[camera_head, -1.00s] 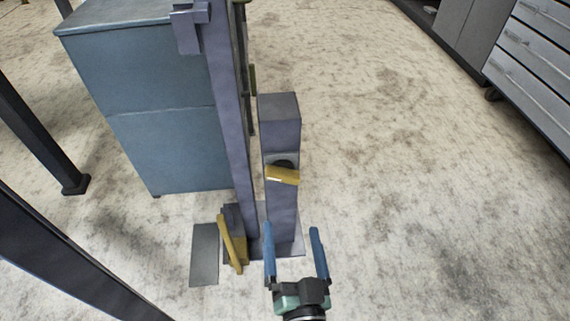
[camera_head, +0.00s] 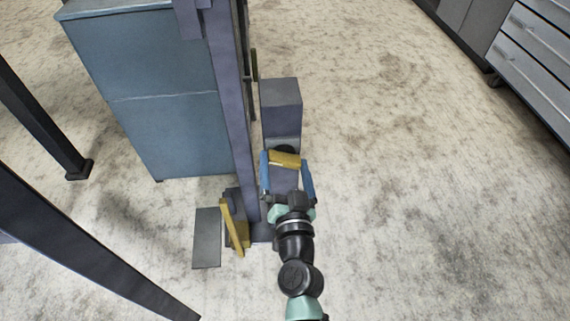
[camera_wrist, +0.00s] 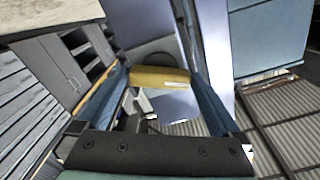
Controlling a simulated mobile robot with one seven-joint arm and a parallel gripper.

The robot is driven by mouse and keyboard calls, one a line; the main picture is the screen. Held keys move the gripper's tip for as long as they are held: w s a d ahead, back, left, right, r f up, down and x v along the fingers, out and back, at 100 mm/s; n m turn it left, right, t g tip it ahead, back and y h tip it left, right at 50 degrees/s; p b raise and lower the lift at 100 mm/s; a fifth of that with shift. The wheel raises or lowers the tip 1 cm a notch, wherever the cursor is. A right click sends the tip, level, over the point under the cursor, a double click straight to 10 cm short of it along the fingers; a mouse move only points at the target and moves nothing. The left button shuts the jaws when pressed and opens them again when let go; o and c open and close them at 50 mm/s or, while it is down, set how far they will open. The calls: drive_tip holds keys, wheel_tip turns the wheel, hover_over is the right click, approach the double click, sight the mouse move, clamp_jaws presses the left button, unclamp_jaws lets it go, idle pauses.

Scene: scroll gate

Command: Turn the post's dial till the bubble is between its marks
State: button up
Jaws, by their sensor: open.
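The short grey-purple post (camera_head: 281,98) stands in the middle of the head view. Its dial has a yellow bar handle (camera_head: 285,159) in front of a dark round part (camera_head: 285,148). In the wrist view the yellow bar (camera_wrist: 160,77) lies crosswise with a pale mark near its right end. My gripper (camera_head: 285,161) is open, its two blue fingers on either side of the bar's ends. In the wrist view my gripper (camera_wrist: 159,76) likewise straddles the bar. I cannot tell whether the fingers touch it. I cannot make out the bubble or its marks.
A tall purple upright (camera_head: 236,110) stands just left of the post, with a blue cabinet (camera_head: 170,130) behind it. A yellow lever (camera_head: 232,227) and a grey plate (camera_head: 207,238) are low at the left. Floor to the right is clear, up to grey drawers (camera_head: 530,60).

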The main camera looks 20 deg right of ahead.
drive_tip(key=c, duration=1)
drive_tip(key=shift+m, duration=2.2)
drive_tip(key=o, duration=1)
drive_tip(key=shift+s, duration=0.1)
drive_tip(key=v, duration=1.2)
drive_tip(key=shift+s+b, duration=0.35)
drive_tip(key=shift+s, duration=0.05)
